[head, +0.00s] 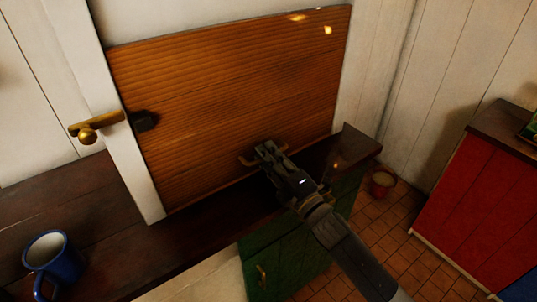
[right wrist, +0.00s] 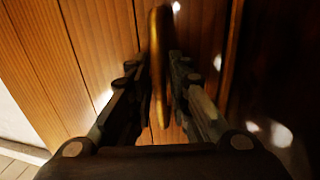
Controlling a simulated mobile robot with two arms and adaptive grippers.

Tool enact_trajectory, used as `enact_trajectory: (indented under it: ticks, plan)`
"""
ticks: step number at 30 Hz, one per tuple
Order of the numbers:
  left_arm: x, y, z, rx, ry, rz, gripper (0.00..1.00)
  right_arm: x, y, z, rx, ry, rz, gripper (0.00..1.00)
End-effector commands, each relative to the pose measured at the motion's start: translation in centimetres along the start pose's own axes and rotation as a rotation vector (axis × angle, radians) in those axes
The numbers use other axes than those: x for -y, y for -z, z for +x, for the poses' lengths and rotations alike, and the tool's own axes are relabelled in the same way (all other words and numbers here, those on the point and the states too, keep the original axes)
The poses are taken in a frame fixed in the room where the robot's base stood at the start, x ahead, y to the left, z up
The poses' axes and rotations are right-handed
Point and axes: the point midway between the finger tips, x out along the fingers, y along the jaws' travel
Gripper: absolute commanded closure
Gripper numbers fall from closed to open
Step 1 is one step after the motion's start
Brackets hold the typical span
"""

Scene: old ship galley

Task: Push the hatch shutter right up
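The hatch shutter (head: 225,90) is a ribbed brown wooden panel. In the head view it stands in the white wall, its lower edge near the dark counter. A brass handle (head: 247,160) sits low on it; in the right wrist view the handle (right wrist: 159,70) runs between the fingers. My right gripper (head: 268,152) is at this handle, partly hiding it. Its fingers (right wrist: 156,75) are apart on either side of the handle, with a visible gap on the left; contact on the right cannot be told. My left gripper is out of view.
A blue mug (head: 48,262) stands on the dark counter (head: 195,235) at lower left. A brass lever (head: 95,125) is on the white post beside the shutter. A green cupboard (head: 290,258) is below; a small red pot (head: 382,182) stands on the tiled floor.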

Motion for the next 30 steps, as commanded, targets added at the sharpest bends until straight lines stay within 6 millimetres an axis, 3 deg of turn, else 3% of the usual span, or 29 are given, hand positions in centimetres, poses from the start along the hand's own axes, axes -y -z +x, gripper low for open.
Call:
enact_trajectory:
  ticks: [7,10,20,26,30]
  plan:
    - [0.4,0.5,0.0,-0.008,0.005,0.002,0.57,0.0,0.0,0.1,0.000,0.000,0.000,0.82]
    - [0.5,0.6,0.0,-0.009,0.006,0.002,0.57,0.0,0.0,0.1,0.000,0.000,0.000,1.00]
    - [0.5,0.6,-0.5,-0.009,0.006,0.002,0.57,-0.6,0.0,0.2,0.000,0.000,-0.001,1.00]
    - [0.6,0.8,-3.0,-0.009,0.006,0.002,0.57,-3.7,0.0,0.8,-0.001,-0.003,-0.002,1.00]
    - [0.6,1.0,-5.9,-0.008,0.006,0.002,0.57,-7.3,0.0,1.5,-0.001,-0.004,-0.002,1.00]
